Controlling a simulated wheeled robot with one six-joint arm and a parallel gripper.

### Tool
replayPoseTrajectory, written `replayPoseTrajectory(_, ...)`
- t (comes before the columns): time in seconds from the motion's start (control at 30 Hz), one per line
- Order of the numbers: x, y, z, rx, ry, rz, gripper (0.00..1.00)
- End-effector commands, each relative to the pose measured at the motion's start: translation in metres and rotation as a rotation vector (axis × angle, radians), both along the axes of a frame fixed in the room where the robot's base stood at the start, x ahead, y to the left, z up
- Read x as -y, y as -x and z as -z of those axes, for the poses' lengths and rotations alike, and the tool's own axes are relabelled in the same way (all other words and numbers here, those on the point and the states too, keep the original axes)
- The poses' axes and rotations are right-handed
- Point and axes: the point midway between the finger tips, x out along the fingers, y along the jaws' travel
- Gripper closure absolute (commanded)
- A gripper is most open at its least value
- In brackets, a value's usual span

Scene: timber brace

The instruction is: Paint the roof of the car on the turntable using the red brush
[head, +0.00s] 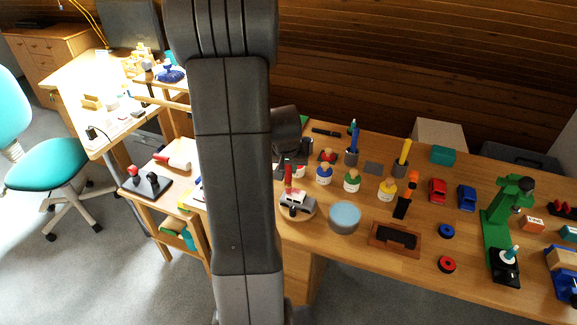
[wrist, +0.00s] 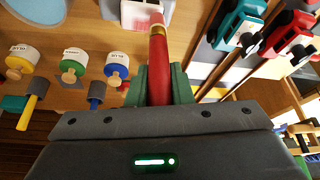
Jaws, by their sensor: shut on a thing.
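My gripper (wrist: 158,85) is shut on the red brush (wrist: 158,62), which shows in the wrist view with a gold ferrule and pinkish tip. The brush also shows upright in the head view (head: 288,178), with its lower end at the car. In the wrist view a pale shape (wrist: 133,14) lies behind the brush tip, pinkish near the tip. I cannot tell whether the tip touches the roof. My arm hides part of the bench's left end.
Paint jars with blue (head: 323,176), green (head: 352,181) and yellow (head: 388,190) labels stand right of the turntable. A pale blue disc (head: 344,216) is close on its right. Cups hold a blue brush (head: 354,139) and a yellow brush (head: 405,150) behind.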

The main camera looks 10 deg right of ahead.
Motion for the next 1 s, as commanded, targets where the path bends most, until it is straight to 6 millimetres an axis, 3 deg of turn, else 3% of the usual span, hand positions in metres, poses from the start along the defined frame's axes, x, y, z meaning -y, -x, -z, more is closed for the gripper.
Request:
replayPoseTrajectory(0.43, 0.002, 0.001, 0.006, 0.0, 0.0, 0.001, 1.0)
replayPoseTrajectory(1.0, 0.04, 0.027, 0.004, 0.0, 0.001, 0.001, 1.0)
